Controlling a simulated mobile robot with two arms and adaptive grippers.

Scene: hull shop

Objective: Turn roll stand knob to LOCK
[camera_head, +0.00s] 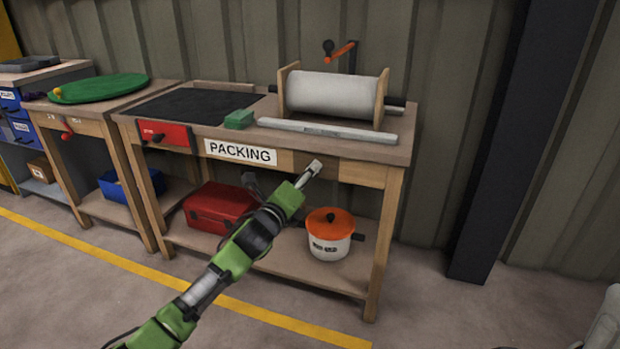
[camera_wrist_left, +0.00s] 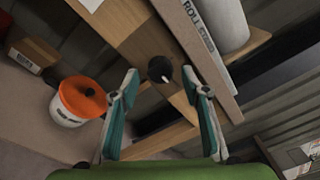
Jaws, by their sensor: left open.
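The roll stand (camera_head: 333,95) holds a white roll between two wooden end plates on top of the packing bench. The wrist view shows part of the white roll (camera_wrist_left: 222,20) and a long pale bar marked "ROLL" with further blurred letters. A round dark knob (camera_wrist_left: 160,69) with a small white mark sits on the bench's wooden front. No LOCK marking is readable. My left gripper (camera_head: 314,167) is at the bench front, hiding the knob in the head view. In the wrist view its open fingers (camera_wrist_left: 160,76) stand either side of the knob, apparently apart from it.
A pot with an orange lid (camera_head: 330,233) and a red toolbox (camera_head: 218,207) stand on the lower shelf. A red drawer front (camera_head: 166,134) is further left. A dark post (camera_head: 520,140) stands right of the bench. The floor in front is clear.

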